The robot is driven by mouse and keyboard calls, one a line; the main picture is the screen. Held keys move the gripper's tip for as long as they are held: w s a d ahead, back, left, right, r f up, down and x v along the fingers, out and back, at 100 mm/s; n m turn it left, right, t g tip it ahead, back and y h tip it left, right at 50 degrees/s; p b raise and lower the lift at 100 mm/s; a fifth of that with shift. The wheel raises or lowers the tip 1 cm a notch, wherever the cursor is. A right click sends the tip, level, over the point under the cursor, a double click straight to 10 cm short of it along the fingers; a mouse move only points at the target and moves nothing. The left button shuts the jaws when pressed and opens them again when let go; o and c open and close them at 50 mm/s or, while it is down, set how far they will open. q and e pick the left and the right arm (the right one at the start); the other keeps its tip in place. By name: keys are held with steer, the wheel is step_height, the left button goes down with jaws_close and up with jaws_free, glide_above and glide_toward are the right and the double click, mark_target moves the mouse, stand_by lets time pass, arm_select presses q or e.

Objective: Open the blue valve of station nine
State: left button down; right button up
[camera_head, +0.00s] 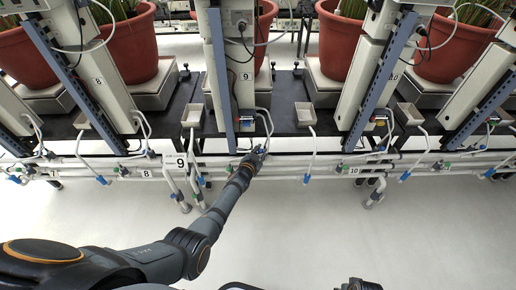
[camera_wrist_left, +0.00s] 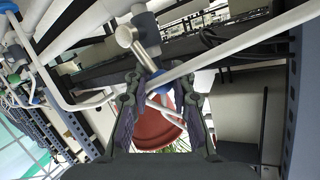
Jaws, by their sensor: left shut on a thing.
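The white sign with a black 9 (camera_head: 181,162) hangs on the white pipes below the bench, left of my left gripper. My left gripper (camera_head: 257,153) is at the pipe just right of the foot of the post labelled 9. In the left wrist view, a blue valve part (camera_wrist_left: 157,82) with a metal stem (camera_wrist_left: 130,38) lies between the fingertips of my left gripper (camera_wrist_left: 160,88). The gripper is shut on it. The fingers hide most of the valve in the head view. At the bottom edge, a dark part of mine is cut off, and the right fingers cannot be made out.
Posts, white pipes and hanging hoses with blue ends (camera_head: 307,179) line the bench on both sides. Red pots (camera_head: 340,40) stand on scales behind. A sign with 10 (camera_head: 353,170) is to the right. The pale floor (camera_head: 440,235) in front is clear.

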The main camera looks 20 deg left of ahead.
arm_select(q)
steer(key=shift+d+f+m+y, duration=0.1)
steer(key=shift+d+m+y, duration=0.1)
steer(key=shift+m+y, duration=0.1)
steer(key=shift+d+m+g, duration=0.25)
steer(key=shift+m+g, duration=0.15)
steer(key=shift+w+d+m+y, duration=0.1)
steer(key=shift+d+m+y, duration=0.15)
steer(key=shift+m+y, duration=0.05)
steer(key=shift+d+g+y, duration=0.15)
steer(key=shift+g+y, duration=0.15)
arm_select(e)
steer(key=shift+f, duration=0.1)
arm_select(q)
steer(key=shift+m, duration=0.3)
steer(key=c, duration=1.3)
jaws_free()
steer(key=shift+c, duration=0.2)
steer(key=shift+o, duration=0.9)
steer(key=shift+w, duration=0.1)
